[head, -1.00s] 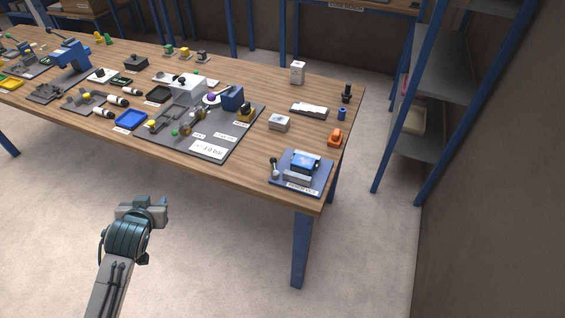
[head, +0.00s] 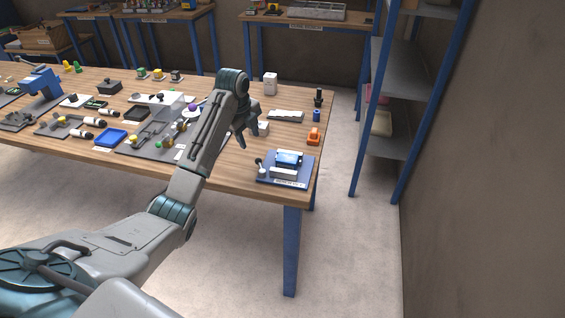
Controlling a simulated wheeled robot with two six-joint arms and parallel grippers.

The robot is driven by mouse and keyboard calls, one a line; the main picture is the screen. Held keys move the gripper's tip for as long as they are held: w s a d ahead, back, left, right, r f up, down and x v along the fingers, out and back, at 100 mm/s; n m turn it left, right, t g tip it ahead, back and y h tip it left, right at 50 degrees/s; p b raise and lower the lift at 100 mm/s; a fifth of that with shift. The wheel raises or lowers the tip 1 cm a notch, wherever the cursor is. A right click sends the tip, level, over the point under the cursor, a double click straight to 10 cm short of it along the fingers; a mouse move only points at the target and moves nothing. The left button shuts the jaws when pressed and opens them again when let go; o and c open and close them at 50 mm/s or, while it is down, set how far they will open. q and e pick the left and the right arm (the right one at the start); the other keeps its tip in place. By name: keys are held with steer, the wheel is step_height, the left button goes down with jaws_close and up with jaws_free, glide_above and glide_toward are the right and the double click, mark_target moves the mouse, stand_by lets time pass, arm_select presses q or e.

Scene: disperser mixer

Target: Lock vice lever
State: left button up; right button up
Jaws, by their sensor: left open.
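The vice (head: 284,172) sits on a blue base plate at the table's front right corner, with a blue block on it and a white label in front. Its lever (head: 259,163), with a dark knob, stands up at the left side of the plate. It looks upright, but is too small to tell whether it is locked. My left gripper (head: 252,138) is open and empty, pointing down above the table, behind and a little left of the lever and apart from it. My right gripper is out of view.
An orange part (head: 313,136), a blue cylinder (head: 316,115) and a white tray (head: 286,115) lie behind the vice. A grey board with several parts (head: 150,150) lies to the left, partly hidden by my arm. A shelf rack (head: 390,120) stands to the right.

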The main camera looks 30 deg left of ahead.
mark_target(257, 159)
arm_select(q)
steer(key=p+x, duration=0.1)
steer(key=x, duration=0.5)
steer(key=p+x, duration=0.1)
steer(key=x, duration=0.3)
steer(key=shift+w+d+p, duration=0.1)
steer(key=shift+d+p, duration=0.2)
steer(key=shift+p, duration=0.05)
steer(key=shift+w+f, duration=0.1)
steer(key=shift+f, duration=0.25)
steer(key=c, duration=0.9)
jaws_close()
